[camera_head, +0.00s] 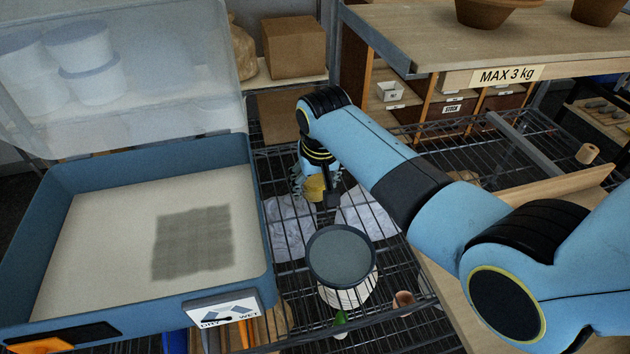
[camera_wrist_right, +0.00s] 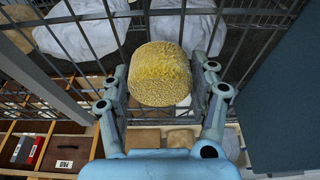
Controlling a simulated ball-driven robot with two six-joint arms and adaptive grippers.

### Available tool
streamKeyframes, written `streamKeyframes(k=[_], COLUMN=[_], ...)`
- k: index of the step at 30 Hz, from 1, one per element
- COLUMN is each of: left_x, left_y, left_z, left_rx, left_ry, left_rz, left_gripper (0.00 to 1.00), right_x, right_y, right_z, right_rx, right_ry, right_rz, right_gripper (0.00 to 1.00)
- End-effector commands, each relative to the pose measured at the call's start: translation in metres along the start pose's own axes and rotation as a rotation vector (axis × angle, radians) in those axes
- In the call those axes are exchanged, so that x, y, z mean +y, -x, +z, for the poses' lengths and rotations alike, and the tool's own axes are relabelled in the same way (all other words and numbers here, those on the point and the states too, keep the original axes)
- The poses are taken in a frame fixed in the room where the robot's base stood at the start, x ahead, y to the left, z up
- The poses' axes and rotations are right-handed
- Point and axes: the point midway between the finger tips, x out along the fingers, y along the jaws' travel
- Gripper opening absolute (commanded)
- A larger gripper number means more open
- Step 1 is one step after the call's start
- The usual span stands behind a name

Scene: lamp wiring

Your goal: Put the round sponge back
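The round sponge (camera_head: 315,188) is yellow and sits at my right gripper, over the wire rack, in the head view. In the right wrist view the sponge (camera_wrist_right: 160,74) lies between the two fingers of my right gripper (camera_wrist_right: 162,92), with a finger against each side. My right gripper (camera_head: 317,178) looks shut on it; its fingers are partly hidden in the head view. I cannot tell whether the sponge is clear of the rack wires. My left gripper is not in view.
A blue tray (camera_head: 262,215) with a pale bed and a grey mesh patch stands left, its clear lid (camera_head: 190,75) raised. A round grey-topped container (camera_head: 341,257) stands in front of the gripper. A wooden shelf (camera_head: 430,45) overhangs at right. White bags (camera_head: 290,220) lie below the wires.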

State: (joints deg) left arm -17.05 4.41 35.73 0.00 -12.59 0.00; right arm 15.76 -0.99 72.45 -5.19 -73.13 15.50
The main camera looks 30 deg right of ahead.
Motion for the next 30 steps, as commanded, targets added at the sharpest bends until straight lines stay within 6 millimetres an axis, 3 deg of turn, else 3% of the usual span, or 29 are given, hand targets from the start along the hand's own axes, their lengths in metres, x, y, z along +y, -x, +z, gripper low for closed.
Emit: streamKeyframes(k=[4, 14, 30], left_x=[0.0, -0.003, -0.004], left_y=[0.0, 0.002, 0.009], left_z=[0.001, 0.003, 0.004], left_rx=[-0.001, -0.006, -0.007], left_ry=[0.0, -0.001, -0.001], left_rz=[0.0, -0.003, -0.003], left_gripper=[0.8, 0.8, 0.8], right_x=[0.0, 0.0, -0.001], right_y=[0.0, 0.005, 0.109], right_z=[0.0, -0.001, -0.002], right_rx=[0.0, 0.001, 0.003], right_ry=[0.0, 0.0, 0.0], right_rz=[0.0, 0.0, -0.002], right_gripper=[0.8, 0.8, 0.8])
